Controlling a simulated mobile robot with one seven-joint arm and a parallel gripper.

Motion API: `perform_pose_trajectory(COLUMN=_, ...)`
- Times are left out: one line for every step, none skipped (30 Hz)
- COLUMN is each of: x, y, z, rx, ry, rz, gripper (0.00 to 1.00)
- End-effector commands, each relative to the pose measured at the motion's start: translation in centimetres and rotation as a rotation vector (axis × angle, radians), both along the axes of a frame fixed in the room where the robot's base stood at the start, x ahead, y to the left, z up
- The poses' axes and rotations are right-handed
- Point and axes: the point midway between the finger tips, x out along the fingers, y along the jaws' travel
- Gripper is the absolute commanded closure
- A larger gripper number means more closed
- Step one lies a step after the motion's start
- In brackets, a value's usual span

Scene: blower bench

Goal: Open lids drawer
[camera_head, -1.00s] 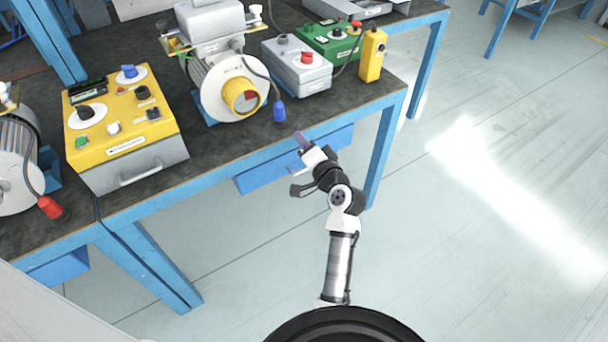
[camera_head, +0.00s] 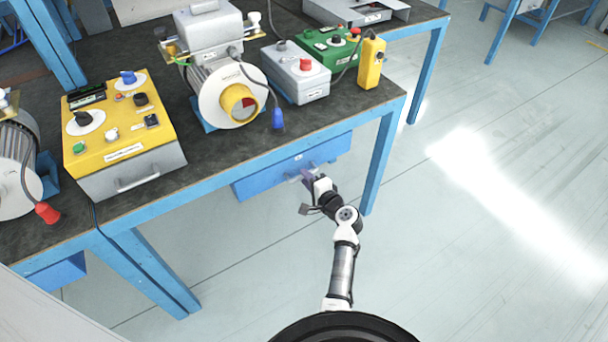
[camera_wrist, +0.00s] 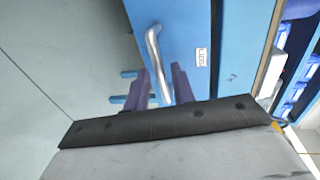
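The blue lids drawer (camera_head: 262,182) hangs under the bench top and looks closed. In the wrist view its front (camera_wrist: 185,40) carries a small white label (camera_wrist: 201,57) reading "Lids" and a silver bar handle (camera_wrist: 155,50). My gripper (camera_head: 307,176) is at the drawer front in the head view. In the wrist view my gripper's two purple fingers (camera_wrist: 160,88) are apart, with the lower end of the handle between them. I see gaps beside the handle; contact is not clear. In the head view my gripper partly hides the handle.
On the bench (camera_head: 225,150) above stand a yellow control box (camera_head: 120,120), a motor unit (camera_head: 225,85), a grey box (camera_head: 296,75) and a yellow pendant (camera_head: 372,62). A blue bench leg (camera_head: 380,160) is right of the drawer. The floor to the right is clear.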

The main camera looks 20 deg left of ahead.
Motion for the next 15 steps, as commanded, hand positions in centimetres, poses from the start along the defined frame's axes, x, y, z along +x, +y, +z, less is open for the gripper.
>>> perform_pose_trajectory(x=0.4, y=0.6, z=0.0, rx=0.000, ry=0.000, rz=0.002, gripper=0.75)
perform_pose_trajectory(x=0.6, y=0.8, z=-0.1, rx=0.000, ry=0.000, rz=0.002, gripper=0.75)
perform_pose_trajectory(x=0.8, y=1.0, z=-0.2, rx=0.000, ry=-0.001, rz=0.001, gripper=0.75)
perform_pose_trajectory(x=1.0, y=1.2, z=-0.3, rx=-0.001, ry=-0.002, rz=0.000, gripper=0.75)
perform_pose_trajectory(x=1.1, y=1.4, z=-0.3, rx=-0.001, ry=-0.002, rz=0.000, gripper=0.75)
perform_pose_trajectory(x=1.2, y=1.5, z=-0.3, rx=-0.001, ry=-0.002, rz=0.000, gripper=0.75)
perform_pose_trajectory(x=1.2, y=1.6, z=-0.4, rx=-0.001, ry=-0.002, rz=0.000, gripper=0.75)
perform_pose_trajectory(x=1.3, y=1.6, z=-0.4, rx=-0.002, ry=-0.001, rz=0.000, gripper=0.75)
perform_pose_trajectory(x=1.3, y=1.7, z=-0.4, rx=-0.002, ry=-0.001, rz=0.000, gripper=0.75)
perform_pose_trajectory(x=1.3, y=1.7, z=-0.4, rx=-0.002, ry=-0.001, rz=0.000, gripper=0.75)
perform_pose_trajectory(x=1.3, y=1.7, z=-0.4, rx=-0.002, ry=-0.001, rz=0.000, gripper=0.75)
perform_pose_trajectory(x=1.3, y=1.7, z=-0.4, rx=-0.002, ry=-0.001, rz=0.000, gripper=0.75)
perform_pose_trajectory(x=1.3, y=1.7, z=-0.4, rx=-0.002, ry=-0.001, rz=0.000, gripper=0.75)
perform_pose_trajectory(x=1.3, y=1.7, z=-0.4, rx=-0.001, ry=-0.002, rz=0.000, gripper=0.75)
perform_pose_trajectory(x=1.3, y=1.7, z=-0.4, rx=-0.001, ry=-0.002, rz=0.000, gripper=0.75)
